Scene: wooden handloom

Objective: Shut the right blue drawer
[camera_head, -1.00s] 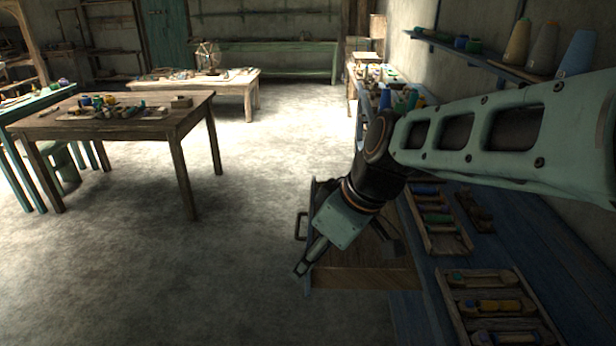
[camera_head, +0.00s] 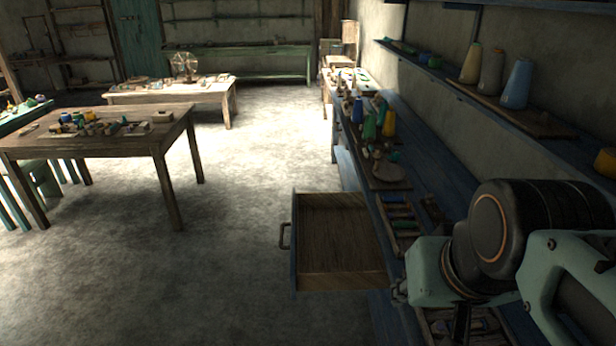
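The right blue drawer (camera_head: 335,283) stands pulled out from the blue bench at the lower middle. It is wooden and looks empty inside. Its dark handle (camera_head: 283,236) is on the left-facing blue front. My gripper (camera_head: 400,291) is at the lower right, over the bench side and to the right of the drawer's open box. Only a small part of its finger end shows beside the teal wrist housing, so its opening cannot be made out. I see no contact with the drawer front.
The blue bench (camera_head: 412,150) runs along the right wall, holding spools, trays and small tools. A shelf (camera_head: 480,95) with thread cones is above it. A wooden table (camera_head: 95,142) stands left. The floor left of the drawer is clear.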

